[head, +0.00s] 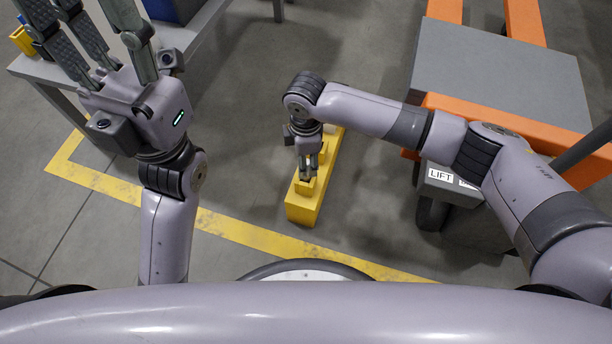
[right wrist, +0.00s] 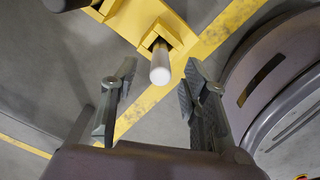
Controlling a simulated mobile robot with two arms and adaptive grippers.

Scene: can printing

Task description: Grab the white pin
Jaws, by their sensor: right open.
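The white pin (right wrist: 160,65) stands out of a yellow socket in the right wrist view, its rounded white tip toward the camera. My right gripper (right wrist: 157,92) is open, its fingers on either side of the line to the pin and apart from it. In the head view my right gripper (head: 307,172) points down over the near part of the yellow block (head: 304,210); the pin cannot be made out there. My left gripper (head: 85,25) is at the upper left, fingers spread and empty, with some tips at the picture edge.
A grey cart with orange frame and a LIFT label (head: 440,175) stands to the right. A grey table (head: 190,38) with a blue bin (head: 178,8) is at the upper left. Yellow tape (head: 235,230) marks the floor. Open floor lies around the block.

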